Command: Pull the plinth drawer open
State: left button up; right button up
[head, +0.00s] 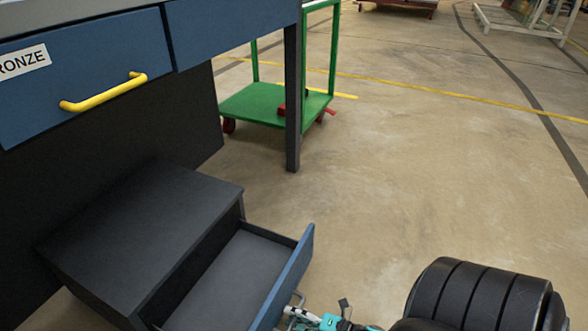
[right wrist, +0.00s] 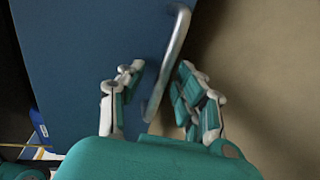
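The plinth drawer (head: 286,284) is a blue-fronted drawer in a low dark plinth box (head: 150,225) on the floor. It stands open, pulled out to the right, and its grey inside looks empty. Its silver bar handle (right wrist: 170,60) crosses the blue front in the right wrist view. My right gripper (right wrist: 160,72) has its fingers apart, one on each side of the handle. A gap shows between the handle and the left finger; the right finger is close to it, and contact is unclear. In the head view my right gripper (head: 305,314) is at the handle, partly cut off. My left gripper is out of view.
Above the plinth is a blue workbench drawer (head: 90,75) with a yellow handle (head: 104,92) and a "RONZE" label. A bench leg (head: 292,100) and a green cart (head: 262,103) stand behind. The concrete floor (head: 420,170) to the right is clear.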

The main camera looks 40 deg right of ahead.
jog(key=v, duration=1.1)
jog(key=shift+s, duration=0.3)
jog(key=shift+d, duration=0.1)
